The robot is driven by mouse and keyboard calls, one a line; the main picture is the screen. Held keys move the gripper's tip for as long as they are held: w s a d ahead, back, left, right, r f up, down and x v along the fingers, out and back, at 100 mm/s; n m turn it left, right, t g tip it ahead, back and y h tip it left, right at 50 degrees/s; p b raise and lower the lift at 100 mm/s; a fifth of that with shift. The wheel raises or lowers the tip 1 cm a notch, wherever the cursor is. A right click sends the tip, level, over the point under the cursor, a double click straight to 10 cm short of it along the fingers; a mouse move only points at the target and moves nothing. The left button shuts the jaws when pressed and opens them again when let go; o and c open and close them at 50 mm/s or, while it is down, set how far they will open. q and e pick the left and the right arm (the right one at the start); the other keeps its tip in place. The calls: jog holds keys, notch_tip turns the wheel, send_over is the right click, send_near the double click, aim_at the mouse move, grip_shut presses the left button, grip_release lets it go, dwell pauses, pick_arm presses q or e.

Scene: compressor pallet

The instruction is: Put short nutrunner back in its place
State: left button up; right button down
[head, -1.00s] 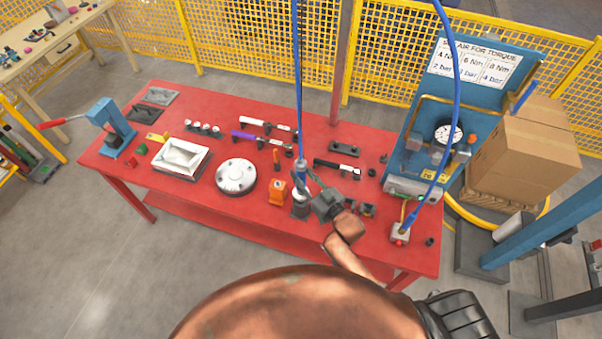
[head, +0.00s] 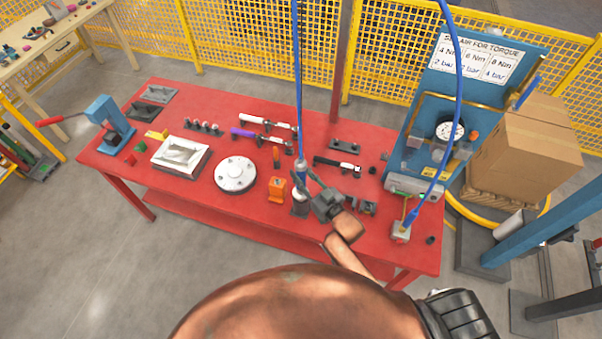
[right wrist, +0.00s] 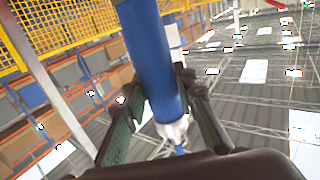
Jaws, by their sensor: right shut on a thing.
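The short nutrunner has a blue body (right wrist: 152,60) and a pale metal end, and fills the middle of the right wrist view between the two dark fingers. My right gripper (head: 305,176) is shut on it. In the head view the nutrunner (head: 300,168) is upright under a blue hose that comes from above. Its lower end is over or in a small grey holder (head: 299,209) near the red table's front edge. I cannot tell whether it is seated, as the fingers partly cover it. My left gripper is not in view.
An orange block (head: 277,190) stands close left of the holder, with a round white flange (head: 235,174) further left. Small dark fixtures (head: 367,208) are to the right. Black-and-white tools (head: 337,166) lie behind on the red table (head: 210,228). A second blue hose (head: 459,100) hangs at right.

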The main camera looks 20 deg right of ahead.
jog(key=shift+f+b, duration=0.75)
jog(key=shift+f, duration=0.25)
dwell(0.4)
jog(key=c, duration=1.6)
grip_release()
jog(key=shift+f, duration=0.1)
jog(key=shift+o, duration=0.5)
jog(key=shift+f, duration=0.3)
jog(key=shift+s, duration=0.1)
jog(key=v, duration=1.2)
jog(key=shift+r, duration=0.3)
